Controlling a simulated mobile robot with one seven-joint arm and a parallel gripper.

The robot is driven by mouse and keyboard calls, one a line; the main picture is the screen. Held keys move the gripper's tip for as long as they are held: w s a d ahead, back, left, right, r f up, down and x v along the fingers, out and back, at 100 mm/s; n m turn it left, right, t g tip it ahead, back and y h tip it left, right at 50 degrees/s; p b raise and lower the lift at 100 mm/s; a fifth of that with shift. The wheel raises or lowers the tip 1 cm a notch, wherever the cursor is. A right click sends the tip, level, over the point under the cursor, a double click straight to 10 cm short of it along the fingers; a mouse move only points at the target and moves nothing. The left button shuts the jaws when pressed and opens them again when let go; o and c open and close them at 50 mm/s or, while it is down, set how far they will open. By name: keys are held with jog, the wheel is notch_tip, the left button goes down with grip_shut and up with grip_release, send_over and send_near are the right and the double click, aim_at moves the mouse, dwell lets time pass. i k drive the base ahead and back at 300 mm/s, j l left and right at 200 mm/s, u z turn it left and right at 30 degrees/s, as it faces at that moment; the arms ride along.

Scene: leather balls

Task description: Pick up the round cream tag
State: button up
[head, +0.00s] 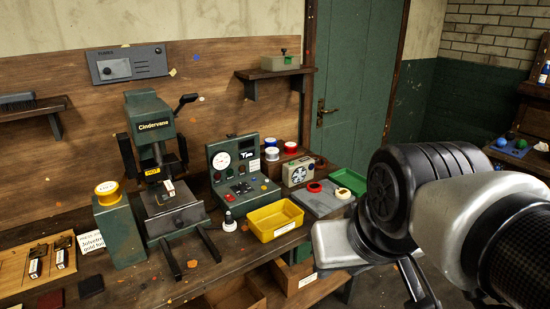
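A small round cream piece (343,191) lies on the right part of a grey board (322,203) on the workbench, beside a red round piece (314,187). It looks like the cream tag, though it is small in this view. My gripper (340,246) is at the end of my arm, which comes in from the right. It is in front of and below the board in the picture, apart from the cream piece. Its fingers cannot be made out, so its opening does not show. I see nothing held in it.
A yellow tray (275,219) stands left of the board and a green tray (348,181) behind it. A gauge box (240,172), a green press (158,150) and a radio-like box (298,171) stand further left. A green door (352,90) is behind.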

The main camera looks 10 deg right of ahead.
aim_at(343, 194)
jog(key=i+l+u, duration=0.15)
jog(key=l, duration=0.25)
jog(key=i+l+u, duration=0.1)
jog(key=i+l, duration=0.25)
jog(key=i+l+u, duration=0.15)
jog(key=l, duration=0.35)
jog(key=i+l+u, duration=0.1)
jog(key=i+l, duration=0.15)
jog(key=l, duration=0.25)
jog(key=i+l+u, duration=0.15)
jog(key=l, duration=0.3)
jog(key=i+l+u, duration=0.1)
jog(key=l, duration=0.4)
jog(key=i+l+u, duration=0.15)
jog(key=l, duration=0.35)
jog(key=i+l+u, duration=0.1)
jog(key=l, duration=0.45)
